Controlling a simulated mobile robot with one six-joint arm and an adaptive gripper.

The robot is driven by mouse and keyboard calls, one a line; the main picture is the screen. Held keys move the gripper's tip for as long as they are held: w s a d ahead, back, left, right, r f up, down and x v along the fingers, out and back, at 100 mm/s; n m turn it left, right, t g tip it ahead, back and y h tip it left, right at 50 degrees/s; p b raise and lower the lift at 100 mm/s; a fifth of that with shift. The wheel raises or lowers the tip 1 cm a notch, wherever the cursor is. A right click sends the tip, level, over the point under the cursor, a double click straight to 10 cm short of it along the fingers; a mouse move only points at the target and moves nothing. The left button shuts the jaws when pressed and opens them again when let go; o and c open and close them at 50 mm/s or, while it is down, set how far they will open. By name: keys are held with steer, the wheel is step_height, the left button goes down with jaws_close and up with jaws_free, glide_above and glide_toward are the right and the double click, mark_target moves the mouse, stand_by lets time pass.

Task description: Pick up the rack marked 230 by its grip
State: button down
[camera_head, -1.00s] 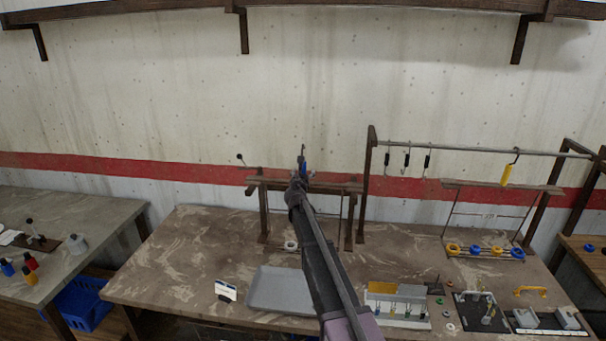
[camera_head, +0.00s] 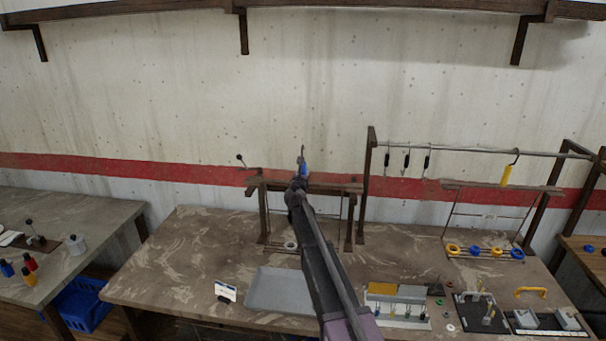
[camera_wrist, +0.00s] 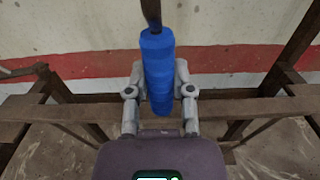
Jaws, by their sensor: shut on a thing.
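My gripper (camera_head: 301,177) is shut on a blue grip (camera_head: 304,168). In the wrist view my gripper's two fingers (camera_wrist: 160,88) press on both sides of the same blue grip (camera_wrist: 158,60), which stands upright with a dark hook shank (camera_wrist: 151,12) above it. The grip is over a wooden crossbar (camera_head: 334,187) at a low two-post stand. Thin wires and a pale ring (camera_head: 290,245) show below the bar, partly behind my arm. No number 230 can be read on it.
A rail (camera_head: 470,149) at the right carries several empty dark hooks and a rack with a yellow grip (camera_head: 506,175) and blue and yellow rings. A grey tray (camera_head: 280,290), a small white card (camera_head: 225,291) and fixtures lie on the bench.

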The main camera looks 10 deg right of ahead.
steer(key=shift+r, duration=0.15)
steer(key=shift+r+p, duration=1.45)
steer(key=shift+p, duration=0.1)
steer(key=shift+s, duration=0.2)
